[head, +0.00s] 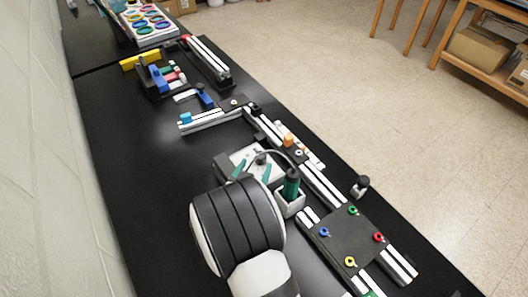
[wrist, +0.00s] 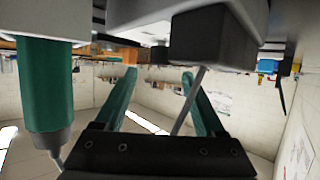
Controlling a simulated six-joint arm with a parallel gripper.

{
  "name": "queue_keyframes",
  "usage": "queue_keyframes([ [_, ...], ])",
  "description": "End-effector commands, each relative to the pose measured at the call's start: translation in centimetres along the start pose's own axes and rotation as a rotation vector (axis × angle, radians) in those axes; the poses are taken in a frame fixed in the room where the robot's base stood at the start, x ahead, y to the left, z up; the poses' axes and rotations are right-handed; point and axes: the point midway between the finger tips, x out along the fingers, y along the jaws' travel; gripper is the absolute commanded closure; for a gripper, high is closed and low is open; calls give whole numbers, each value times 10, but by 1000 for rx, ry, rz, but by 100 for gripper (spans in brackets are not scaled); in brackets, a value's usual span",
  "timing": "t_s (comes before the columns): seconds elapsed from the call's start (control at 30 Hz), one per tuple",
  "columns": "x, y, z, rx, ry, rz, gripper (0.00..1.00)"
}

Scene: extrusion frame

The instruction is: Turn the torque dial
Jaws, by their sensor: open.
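My gripper (head: 253,170) is beside the light grey station with the green-handled screwdriver (head: 291,185). Its two teal fingers are apart, and they also show in the wrist view (wrist: 159,76). A small dark knob (head: 261,158) on the station is near the fingertips; it may be the torque dial, but I cannot tell for sure. In the wrist view a dark block (wrist: 212,38) is above the right finger. A thin grey rod slants between the fingers; nothing is clearly gripped. The green handle (wrist: 45,85) is at the left. My wrist hides part of the station.
A dark plate (head: 350,240) with several coloured round pieces lies right of my arm. White rails (head: 325,188) run diagonally along the black table. A small dark knob-like part (head: 360,186) stands near the right edge. Blue and yellow parts (head: 158,78) are farther back.

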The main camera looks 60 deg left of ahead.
Motion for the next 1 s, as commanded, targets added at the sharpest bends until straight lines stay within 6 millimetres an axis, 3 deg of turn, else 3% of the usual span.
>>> queue_keyframes([
  [0.1,29,0,0,2,1,1,29],
  [0.3,61,0,0,0,0,0,29],
  [0.67,70,0,0,-1,0,-2,29],
  [1.0,70,0,0,0,0,-2,86],
])
